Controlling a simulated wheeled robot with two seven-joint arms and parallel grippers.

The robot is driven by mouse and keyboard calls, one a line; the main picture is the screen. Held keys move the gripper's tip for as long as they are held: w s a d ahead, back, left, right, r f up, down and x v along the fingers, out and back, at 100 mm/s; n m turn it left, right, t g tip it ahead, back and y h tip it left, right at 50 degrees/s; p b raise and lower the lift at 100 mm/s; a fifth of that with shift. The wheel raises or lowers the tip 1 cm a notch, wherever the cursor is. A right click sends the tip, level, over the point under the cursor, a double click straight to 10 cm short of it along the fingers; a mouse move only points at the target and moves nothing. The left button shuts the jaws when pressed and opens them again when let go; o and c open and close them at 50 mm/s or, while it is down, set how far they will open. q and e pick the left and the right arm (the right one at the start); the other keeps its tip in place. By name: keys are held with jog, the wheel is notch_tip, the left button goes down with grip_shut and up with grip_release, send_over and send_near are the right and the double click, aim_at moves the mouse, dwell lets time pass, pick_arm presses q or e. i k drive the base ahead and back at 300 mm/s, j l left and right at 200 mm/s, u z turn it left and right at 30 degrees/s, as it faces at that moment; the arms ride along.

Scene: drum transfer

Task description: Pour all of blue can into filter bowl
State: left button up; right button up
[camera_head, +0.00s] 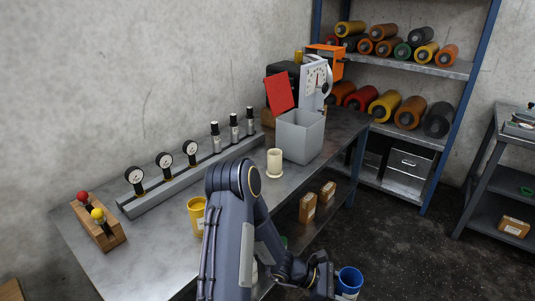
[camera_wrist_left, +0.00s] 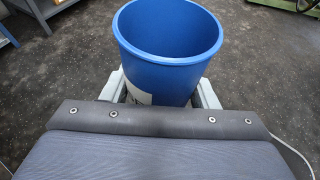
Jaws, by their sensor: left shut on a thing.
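The blue can (camera_head: 349,279) is at the bottom of the head view, right of my left arm and beyond the bench's front edge. My left gripper (camera_head: 329,284) is shut on it. In the left wrist view, the blue can (camera_wrist_left: 165,70) sits between the fingers of my left gripper (camera_wrist_left: 161,94), mouth up and roughly upright. Its inner wall shows blue; its bottom and any contents are hidden. A cream cup-shaped vessel (camera_head: 275,162) with a wider foot stands on the bench; I cannot tell if it is the filter bowl. My right gripper is not in view.
The metal bench (camera_head: 150,254) holds a yellow can (camera_head: 196,216), a gauge rail (camera_head: 188,172), a block with red and yellow knobs (camera_head: 98,226) and a grey bin (camera_head: 299,137). A shelf (camera_head: 420,66) with several rollers stands behind. Open floor (camera_head: 405,225) lies right.

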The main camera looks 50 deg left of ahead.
aim_at(274, 171)
jog(key=i+z, duration=0.1)
jog(key=i, duration=0.6)
jog(key=i+j+z, duration=0.1)
jog(key=i, duration=0.65)
jog(key=i+l+u, duration=0.2)
jog(key=i, duration=0.3)
jog(key=i+u, duration=0.2)
jog(key=i, duration=0.25)
jog(key=u, duration=1.55)
